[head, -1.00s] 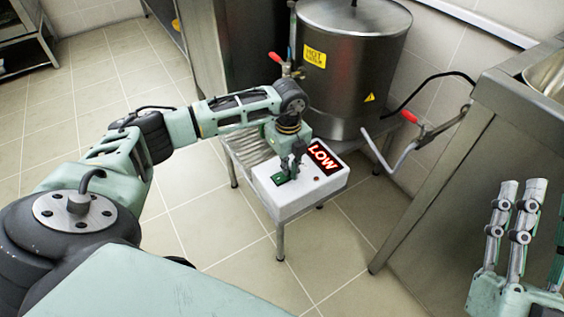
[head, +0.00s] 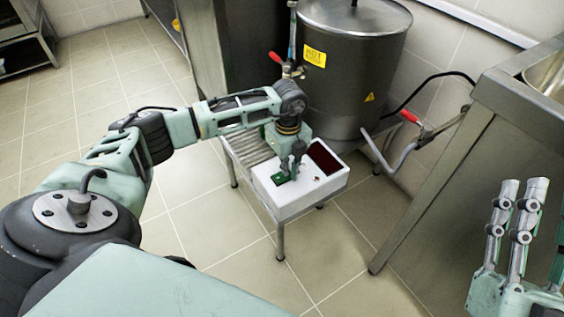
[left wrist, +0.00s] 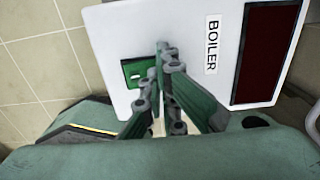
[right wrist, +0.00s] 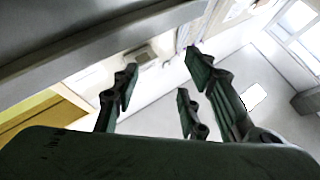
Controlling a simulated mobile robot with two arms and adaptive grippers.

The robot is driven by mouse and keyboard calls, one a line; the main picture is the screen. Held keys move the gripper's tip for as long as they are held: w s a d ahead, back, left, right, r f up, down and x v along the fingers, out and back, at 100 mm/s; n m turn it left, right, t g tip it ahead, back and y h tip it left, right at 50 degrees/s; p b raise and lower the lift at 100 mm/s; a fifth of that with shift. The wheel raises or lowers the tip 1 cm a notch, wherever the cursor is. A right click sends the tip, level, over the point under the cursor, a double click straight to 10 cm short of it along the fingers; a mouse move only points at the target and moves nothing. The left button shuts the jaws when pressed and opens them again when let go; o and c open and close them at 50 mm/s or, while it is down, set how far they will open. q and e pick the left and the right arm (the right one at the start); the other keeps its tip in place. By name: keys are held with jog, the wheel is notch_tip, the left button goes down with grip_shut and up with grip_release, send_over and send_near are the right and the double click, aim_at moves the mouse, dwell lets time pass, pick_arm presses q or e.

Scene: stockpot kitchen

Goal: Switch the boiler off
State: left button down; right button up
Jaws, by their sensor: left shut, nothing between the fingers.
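The boiler (head: 352,75) is a large steel pot with a lid and a yellow hot-surface label, standing behind a low stand. In front of it is a white control box (head: 318,187) with a dark, unlit display (head: 325,157). In the left wrist view the box carries a BOILER label (left wrist: 212,45), a dark display (left wrist: 266,55) and a green switch plate (left wrist: 135,74). My left gripper (head: 290,172) is shut and empty, its fingertips (left wrist: 166,52) at the edge of the green switch plate, partly hiding it. My right gripper (right wrist: 160,90) is open and empty, well away from the box.
The box sits on a slatted metal stand (head: 280,225). A steel counter (head: 440,190) with a sink stands at the right. A red-handled tap (head: 410,118) and hose lie between boiler and counter.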

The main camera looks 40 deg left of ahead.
pick_arm(q)
jog(key=shift+r+p, duration=0.4)
jog(key=shift+r, duration=0.15)
jog(key=shift+r+p, duration=1.2)
jog(key=shift+r, duration=0.05)
pick_arm(e)
jog(key=shift+w+d+f+g+h, duration=0.7)
jog(key=shift+w+f+g+h, duration=0.75)
jog(key=shift+f+g, duration=4.4)
pick_arm(q)
jog(key=shift+r+p, duration=0.4)
jog(key=shift+r, duration=0.05)
jog(key=shift+r+p, duration=0.75)
jog(key=shift+r, duration=0.05)
jog(key=shift+r+p, duration=0.3)
jog(key=shift+r, duration=0.05)
pick_arm(e)
jog(key=s+d+f+g+h, duration=0.1)
jog(key=s+d+f+g, duration=0.1)
jog(key=s+f, duration=0.2)
jog(key=s+d+f+g+h, duration=0.1)
jog(key=s+f, duration=0.4)
jog(key=f, duration=0.6)
jog(key=shift+s+d+m+g, duration=0.2)
jog(key=shift+d+m+g, duration=0.25)
jog(key=shift+g, duration=0.5)
jog(key=shift+h, duration=0.25)
